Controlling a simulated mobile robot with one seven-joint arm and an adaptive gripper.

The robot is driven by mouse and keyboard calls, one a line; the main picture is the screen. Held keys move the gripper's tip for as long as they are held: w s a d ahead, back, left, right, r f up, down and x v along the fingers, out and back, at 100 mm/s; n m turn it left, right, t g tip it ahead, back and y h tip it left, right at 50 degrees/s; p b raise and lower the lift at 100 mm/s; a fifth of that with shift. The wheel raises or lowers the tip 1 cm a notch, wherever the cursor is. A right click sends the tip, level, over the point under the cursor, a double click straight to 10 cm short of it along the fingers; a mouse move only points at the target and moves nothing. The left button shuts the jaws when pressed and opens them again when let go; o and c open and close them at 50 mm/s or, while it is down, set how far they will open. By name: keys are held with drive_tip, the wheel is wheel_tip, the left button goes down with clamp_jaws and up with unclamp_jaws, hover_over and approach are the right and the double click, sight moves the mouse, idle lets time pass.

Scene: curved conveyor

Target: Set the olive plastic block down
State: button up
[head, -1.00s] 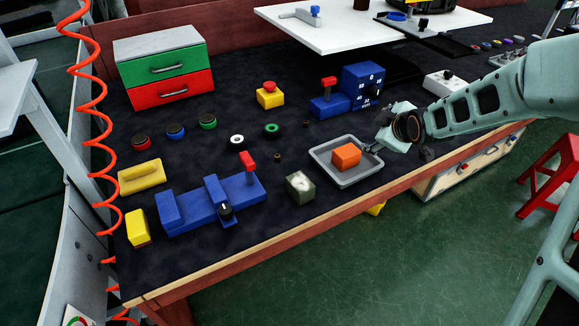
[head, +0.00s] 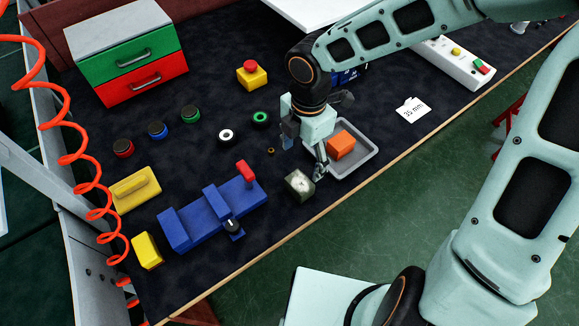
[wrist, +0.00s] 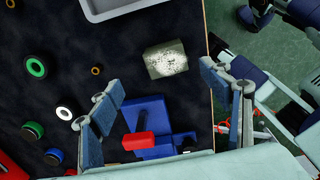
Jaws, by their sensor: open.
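The olive block (head: 299,185) stands on the dark table top, near the front edge and just left of the grey tray. It has a pale speckled patch on top, and it also shows in the wrist view (wrist: 166,60). My gripper (head: 306,155) is open and empty, above the table between the block and the tray's left side. In the wrist view the fingers (wrist: 161,82) are spread wide, with the block ahead of them, apart from both. No contact with the block shows.
The grey tray (head: 369,163) holds an orange block (head: 341,145). A blue fixture with a red handle (head: 245,172) stands left of the olive block. Green (head: 260,118) and white (head: 226,135) rings lie behind. The table's wooden front edge (head: 285,233) is close by.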

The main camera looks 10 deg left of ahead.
sight(300, 182)
drive_tip(key=shift+s, duration=0.2)
wheel_tip(300, 182, down, 5)
drive_tip(key=shift+s+f+b, duration=0.1)
drive_tip(key=shift+f+b, duration=0.05)
drive_tip(key=shift+b, duration=0.85)
drive_tip(key=f, duration=0.1)
drive_tip(key=f+b, duration=0.1)
drive_tip(key=f, duration=0.3)
drive_tip(key=shift+s+a+b, duration=0.1)
drive_tip(key=shift+s+b, duration=0.2)
drive_tip(key=shift+b, duration=0.1)
drive_tip(key=c, duration=1.4)
drive_tip(key=shift+r, duration=0.1)
drive_tip(key=shift+c, duration=0.2)
drive_tip(key=shift+r, duration=0.1)
